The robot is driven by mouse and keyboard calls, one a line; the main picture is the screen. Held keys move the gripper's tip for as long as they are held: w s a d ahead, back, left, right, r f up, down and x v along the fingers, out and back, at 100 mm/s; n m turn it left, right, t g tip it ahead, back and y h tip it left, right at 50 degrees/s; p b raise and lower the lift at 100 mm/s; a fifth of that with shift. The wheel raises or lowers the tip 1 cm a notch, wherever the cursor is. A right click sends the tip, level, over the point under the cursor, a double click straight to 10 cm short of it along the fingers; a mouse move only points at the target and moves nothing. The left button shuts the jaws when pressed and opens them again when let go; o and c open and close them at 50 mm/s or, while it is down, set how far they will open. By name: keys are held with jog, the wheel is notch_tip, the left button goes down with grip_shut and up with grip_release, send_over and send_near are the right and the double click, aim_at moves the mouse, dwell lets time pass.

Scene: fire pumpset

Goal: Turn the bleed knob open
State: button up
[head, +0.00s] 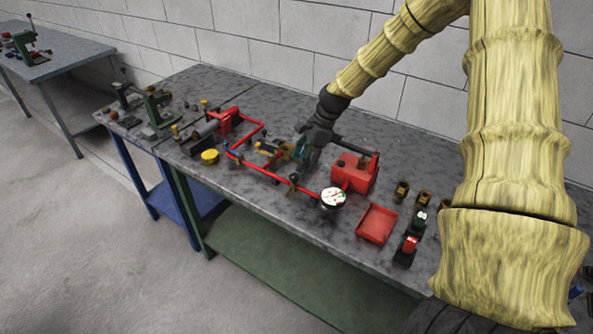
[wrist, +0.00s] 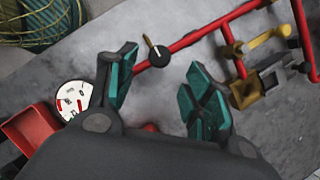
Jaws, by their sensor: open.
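A small black knob (wrist: 159,55) with a pale pointer sits on the red pipe (wrist: 188,40) in the wrist view; I take it as the bleed knob. In the head view a dark knob (head: 294,178) shows on the pipe near the gauge. My gripper (wrist: 160,80) is open and empty, with teal pads either side of a clear gap. The knob shows beyond the fingertips, nearer the left finger in the picture. In the head view my gripper (head: 303,152) hangs over the bench beside the pipe, and its fingertips are partly hidden.
A white-faced gauge (head: 333,197) stands by the red pump body (head: 355,173), also near the left finger in the wrist view (wrist: 73,98). A brass valve with a yellow handle (wrist: 268,36) is at right. A red tray (head: 376,224) lies on the grey bench (head: 405,160).

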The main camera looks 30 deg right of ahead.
aim_at(295, 175)
jog(key=shift+p+x, duration=0.7)
jog(key=shift+x, duration=2.05)
jog(key=c, duration=1)
